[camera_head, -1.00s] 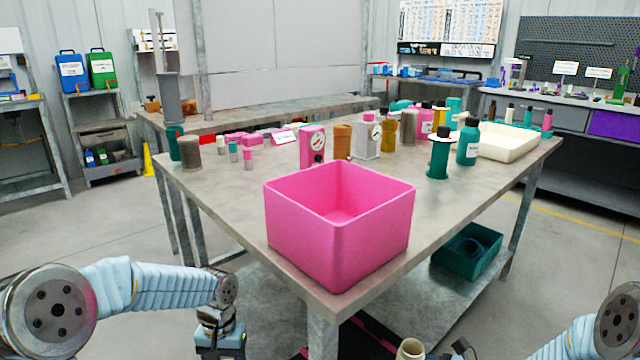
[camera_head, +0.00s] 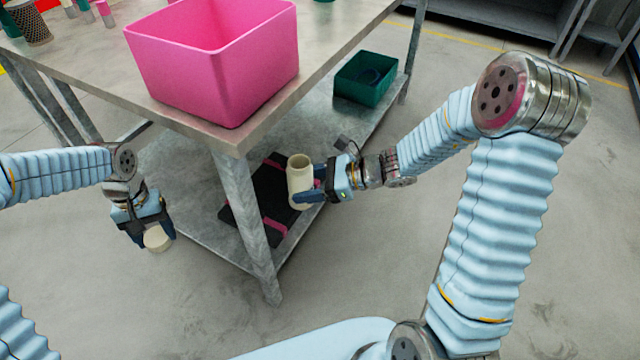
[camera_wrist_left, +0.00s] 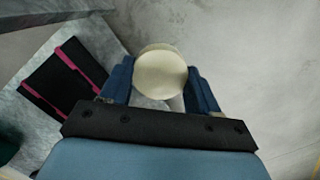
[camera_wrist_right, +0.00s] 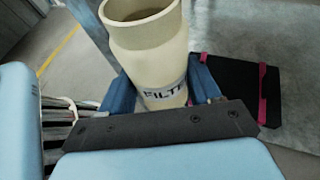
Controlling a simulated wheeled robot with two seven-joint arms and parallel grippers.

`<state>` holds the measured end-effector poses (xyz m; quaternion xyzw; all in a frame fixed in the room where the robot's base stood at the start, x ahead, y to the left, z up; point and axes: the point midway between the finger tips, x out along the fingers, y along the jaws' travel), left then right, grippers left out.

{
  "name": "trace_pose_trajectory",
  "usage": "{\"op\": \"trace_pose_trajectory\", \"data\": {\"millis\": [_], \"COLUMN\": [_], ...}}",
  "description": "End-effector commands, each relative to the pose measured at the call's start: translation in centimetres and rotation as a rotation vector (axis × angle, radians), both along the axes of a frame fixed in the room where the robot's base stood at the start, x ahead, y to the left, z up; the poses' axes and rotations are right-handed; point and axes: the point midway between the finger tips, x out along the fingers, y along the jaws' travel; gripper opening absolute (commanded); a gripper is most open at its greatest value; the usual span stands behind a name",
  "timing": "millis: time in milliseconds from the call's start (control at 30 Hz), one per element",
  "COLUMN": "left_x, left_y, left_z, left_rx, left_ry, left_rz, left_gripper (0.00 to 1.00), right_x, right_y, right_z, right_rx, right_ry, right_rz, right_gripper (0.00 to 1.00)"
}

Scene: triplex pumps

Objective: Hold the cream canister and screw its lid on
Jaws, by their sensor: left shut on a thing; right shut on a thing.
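The cream canister (camera_head: 301,180) is upright and open at the top, beside the table's front corner. My right gripper (camera_head: 312,192) is shut on its lower body. In the right wrist view the canister (camera_wrist_right: 150,55) shows a threaded-looking neck area and a label reading "FILT", partly hidden. The cream lid (camera_head: 157,238) is a round disc, held in my left gripper (camera_head: 152,233), which is shut on it. The lid also shows in the left wrist view (camera_wrist_left: 161,73) between the two fingers. The lid is apart from the canister, to its left and lower in the head view.
A pink bin (camera_head: 215,75) stands on the table corner above. A table leg (camera_head: 245,220) stands between the two grippers in the head view. A black case with pink straps (camera_head: 275,232) and a teal crate (camera_head: 365,90) are on the lower shelf.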

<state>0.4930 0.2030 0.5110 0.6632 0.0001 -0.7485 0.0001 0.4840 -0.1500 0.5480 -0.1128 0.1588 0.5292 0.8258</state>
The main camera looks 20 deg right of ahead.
Motion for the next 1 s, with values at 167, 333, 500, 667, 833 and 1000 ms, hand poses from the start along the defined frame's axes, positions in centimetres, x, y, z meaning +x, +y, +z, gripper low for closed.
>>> {"op": "trace_pose_trajectory", "data": {"millis": [167, 333, 500, 667, 833, 1000], "left_x": [0.0, 0.0, 0.0, 0.0, 0.0, -1.0], "left_y": [0.0, 0.0, 0.0, 0.0, 0.0, 0.0], "left_z": [0.0, 0.0, 0.0, 0.0, 0.0, -1.4], "left_rx": [0.000, 0.000, 0.000, 0.000, 0.000, 0.003], "left_ry": [0.000, 0.000, 0.000, 0.000, 0.000, 0.003], "left_rz": [0.000, 0.000, 0.000, 0.000, 0.000, 0.001], "left_gripper": [0.32, 0.32, 0.32, 0.32, 0.32, 0.32], "right_x": [-0.5, -0.9, -1.1, -1.1, -1.1, 0.0], "right_y": [3.2, 5.2, 6.0, 6.1, 6.0, 3.3], "right_z": [3.6, 5.7, 6.6, 6.7, 6.6, 3.5], "right_rx": [-0.001, 0.000, -0.001, -0.001, 0.000, 0.020], "right_ry": [-0.005, -0.002, -0.001, 0.001, 0.001, 0.005], "right_rz": [0.113, 0.184, 0.212, 0.216, 0.212, 0.116], "right_gripper": [0.08, 0.08, 0.08, 0.08, 0.08, 0.08]}}
